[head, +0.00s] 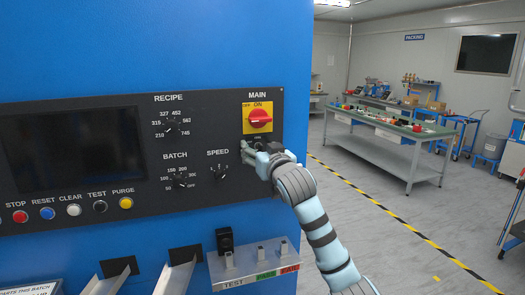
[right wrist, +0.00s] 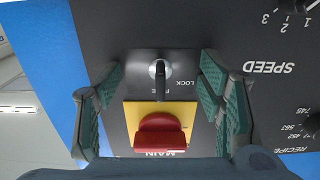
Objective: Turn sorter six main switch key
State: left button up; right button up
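The main switch key (right wrist: 161,83) is a dark, narrow piece in a round silver lock marked LOCK in the right wrist view, on the black panel (right wrist: 120,38). Below it in that view is the red MAIN knob (right wrist: 160,137) on a yellow plate (right wrist: 131,112). The knob also shows in the head view (head: 260,118). My right gripper (head: 246,152) is at the panel just under the knob and hides the key there. In the right wrist view its green fingers (right wrist: 160,88) are spread apart on both sides of the key, not touching it. My left gripper is not in view.
The RECIPE (head: 170,128), BATCH (head: 180,180) and SPEED (head: 219,172) dials and a dark screen (head: 74,152) are left of the gripper. Below stands a ledge with small posts (head: 255,262). Open floor and a workbench (head: 390,125) are on the right.

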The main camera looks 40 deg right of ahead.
jog(key=shift+s, duration=0.1)
jog(key=c, duration=1)
grip_shut()
